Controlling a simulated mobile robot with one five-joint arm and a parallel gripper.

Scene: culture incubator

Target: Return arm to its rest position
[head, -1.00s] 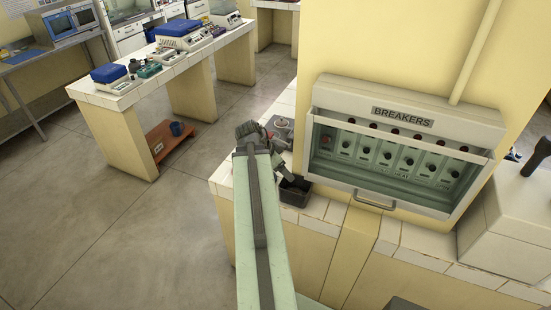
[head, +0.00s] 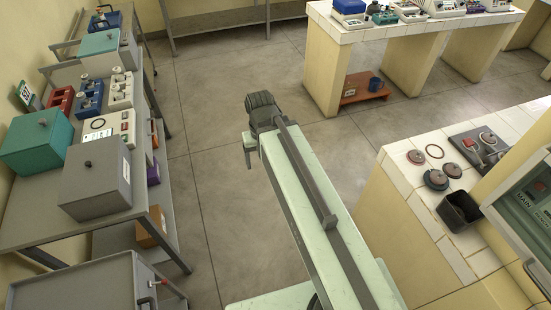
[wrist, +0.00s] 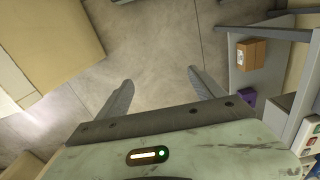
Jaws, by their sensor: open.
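My gripper shows in the wrist view (wrist: 160,92) with its two grey fingers spread apart and nothing between them. Below the fingers in that view is bare grey floor. In the head view my arm reaches forward over the aisle between two benches, and my gripper (head: 250,150) hangs at its far end, small and partly hidden by the wrist. It touches nothing that I can see.
A grey metal bench (head: 25,232) with boxes and devices stands on the left. A tiled counter (head: 400,165) with a black bin (head: 459,210) and the open breaker box (head: 530,200) is on the right. A tiled table (head: 345,35) stands behind. The floor (head: 215,200) between is clear.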

